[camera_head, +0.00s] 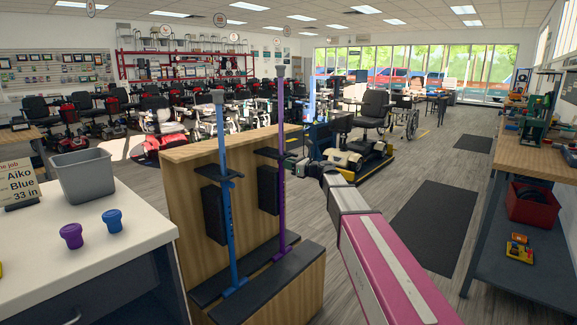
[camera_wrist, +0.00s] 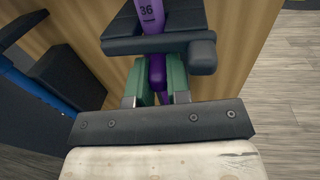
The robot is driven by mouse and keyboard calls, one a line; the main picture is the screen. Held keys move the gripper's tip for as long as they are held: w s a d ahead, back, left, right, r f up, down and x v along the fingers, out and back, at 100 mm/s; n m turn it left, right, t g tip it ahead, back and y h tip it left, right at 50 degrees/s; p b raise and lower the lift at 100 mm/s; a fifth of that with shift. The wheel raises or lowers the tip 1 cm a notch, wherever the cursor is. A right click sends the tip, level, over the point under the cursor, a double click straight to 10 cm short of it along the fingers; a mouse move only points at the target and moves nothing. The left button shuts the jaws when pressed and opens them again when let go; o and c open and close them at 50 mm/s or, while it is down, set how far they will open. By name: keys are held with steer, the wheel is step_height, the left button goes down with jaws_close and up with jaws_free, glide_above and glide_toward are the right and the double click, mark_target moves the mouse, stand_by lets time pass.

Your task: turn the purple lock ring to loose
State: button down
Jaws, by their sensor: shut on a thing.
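The purple cane (camera_head: 281,150) stands upright in the right place of the wooden rack, and its purple tube shows in the wrist view (camera_wrist: 151,14) with the number 36 on it. My gripper (camera_wrist: 160,84) has its green fingers on both sides of a purple part, the lock ring (camera_wrist: 158,75), just below a black bracket (camera_wrist: 158,45). The fingers are shut on it. In the head view my gripper (camera_head: 296,163) is at the purple cane, at about the height of the bracket. The ring's marks and turn position cannot be made out.
A blue cane (camera_head: 222,190) stands left of the purple one in the same wooden rack (camera_head: 190,200).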

steer(key=w+n+g, duration=0.1)
steer(key=n+g, duration=0.1)
steer(key=g, duration=0.2)
steer(key=w+n+g+y, duration=0.1)
steer(key=n+g, duration=0.2)
steer(key=g, duration=0.1)
steer(key=w+n+g+y, duration=0.1)
steer(key=n+g, duration=0.2)
steer(key=g, duration=0.1)
steer(key=shift+d, duration=0.2)
steer(key=shift+s+n+g, duration=0.1)
steer(key=shift+n+g, duration=0.2)
steer(key=shift+g, duration=0.2)
steer(key=c, duration=1.1)
jaws_free()
steer(key=v, duration=1)
steer(key=shift+d, duration=0.35)
